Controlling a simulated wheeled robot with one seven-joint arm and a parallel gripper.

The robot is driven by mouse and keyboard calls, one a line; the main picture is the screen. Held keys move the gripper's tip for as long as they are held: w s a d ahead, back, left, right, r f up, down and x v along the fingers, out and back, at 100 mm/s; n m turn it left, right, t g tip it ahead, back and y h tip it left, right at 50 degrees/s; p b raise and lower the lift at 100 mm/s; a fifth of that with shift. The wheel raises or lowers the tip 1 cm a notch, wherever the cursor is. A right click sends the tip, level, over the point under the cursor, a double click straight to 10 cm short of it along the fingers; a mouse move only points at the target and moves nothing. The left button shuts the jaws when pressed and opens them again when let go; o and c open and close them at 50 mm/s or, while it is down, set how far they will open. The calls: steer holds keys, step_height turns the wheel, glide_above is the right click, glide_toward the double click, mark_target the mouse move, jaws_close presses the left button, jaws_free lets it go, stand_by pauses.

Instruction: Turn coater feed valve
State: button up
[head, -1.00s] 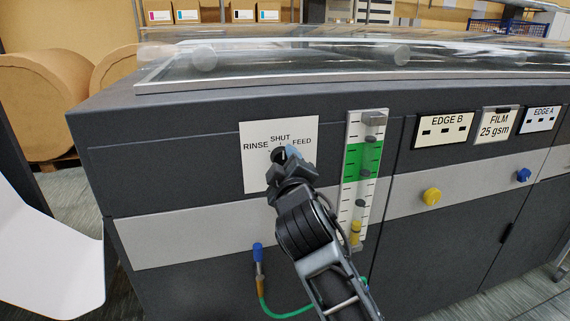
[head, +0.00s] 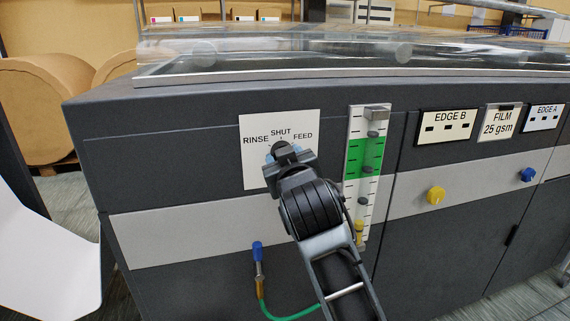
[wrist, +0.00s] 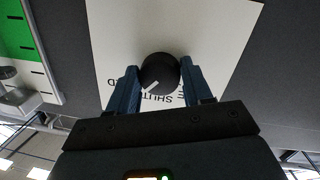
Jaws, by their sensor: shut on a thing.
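The valve knob (head: 281,149) is black and sits on a white label plate (head: 256,126) marked RINSE, SHUT and FEED. It also shows in the wrist view (wrist: 159,71), round, with a white pointer line. There the label is upside down, and the line points down and left, between SHUT and the FEED side. My gripper (head: 283,155) is at the plate. Its blue fingers (wrist: 158,82) stand on either side of the knob and are shut on it. In the head view the gripper hides the lower part of the knob.
Right of the plate is a gauge (head: 365,160) with a green band. A yellow knob (head: 436,195) and a blue knob (head: 528,174) are farther right. A blue-ended fitting (head: 258,252) with a green hose (head: 290,316) is below. A clear cover (head: 330,55) tops the machine.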

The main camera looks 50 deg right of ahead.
steer(key=shift+m+y+b, duration=0.4)
steer(key=shift+m+b, duration=0.25)
steer(key=shift+m, duration=1.35)
steer(key=o, duration=1)
steer(key=shift+o, duration=0.2)
steer(key=v, duration=0.7)
steer(key=shift+s+a+b, duration=0.25)
steer(key=shift+s+b, duration=0.05)
steer(key=shift+b, duration=0.15)
